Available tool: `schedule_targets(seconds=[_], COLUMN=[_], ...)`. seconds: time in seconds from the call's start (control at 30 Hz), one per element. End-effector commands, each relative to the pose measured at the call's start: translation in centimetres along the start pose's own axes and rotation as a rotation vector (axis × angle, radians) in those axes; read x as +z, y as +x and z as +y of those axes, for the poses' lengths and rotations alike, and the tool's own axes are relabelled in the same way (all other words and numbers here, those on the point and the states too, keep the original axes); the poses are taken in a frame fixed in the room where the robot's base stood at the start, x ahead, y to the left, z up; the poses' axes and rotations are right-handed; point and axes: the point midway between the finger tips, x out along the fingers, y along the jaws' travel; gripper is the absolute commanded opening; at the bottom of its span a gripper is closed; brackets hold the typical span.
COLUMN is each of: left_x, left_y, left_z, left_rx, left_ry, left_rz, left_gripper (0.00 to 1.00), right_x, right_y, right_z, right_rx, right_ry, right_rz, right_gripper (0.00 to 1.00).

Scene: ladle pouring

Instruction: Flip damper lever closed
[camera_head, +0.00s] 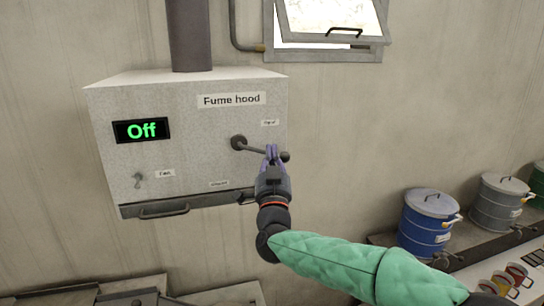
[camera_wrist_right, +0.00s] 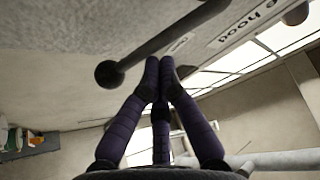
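The damper lever (camera_head: 262,149) is a dark rod on the front of the fume hood (camera_head: 200,115). It runs from a round pivot (camera_head: 238,142) to the right and slightly down, ending in a knob (camera_head: 286,156). My right gripper (camera_head: 271,150) is at the lever's outer part, just short of the knob. In the right wrist view, the purple fingertips (camera_wrist_right: 158,62) are together, and the rod (camera_wrist_right: 160,42) passes close by their tips, with the knob (camera_wrist_right: 109,74) to the left. The rod does not appear gripped; contact is unclear. My left gripper is not in view.
A blue drum (camera_head: 428,225) and a grey drum (camera_head: 497,205) stand at right. A tilted window (camera_head: 333,18) is above.

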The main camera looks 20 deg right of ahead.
Motion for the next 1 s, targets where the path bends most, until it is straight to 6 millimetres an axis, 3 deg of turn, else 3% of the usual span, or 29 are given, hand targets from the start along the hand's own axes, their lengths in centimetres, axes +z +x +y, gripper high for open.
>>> schedule_targets(seconds=[0.57, 1.0], left_x=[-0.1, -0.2], left_y=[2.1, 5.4], left_z=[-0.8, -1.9], left_rx=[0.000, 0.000], left_ry=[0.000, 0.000], left_rz=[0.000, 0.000], left_gripper=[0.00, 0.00], right_x=[1.1, 3.4], right_y=[-0.6, -1.9], right_z=[0.1, -0.2], right_rx=[0.063, 0.231], right_ry=[0.112, 0.396], right_rz=[-0.003, -0.005], right_gripper=[0.00, 0.00])
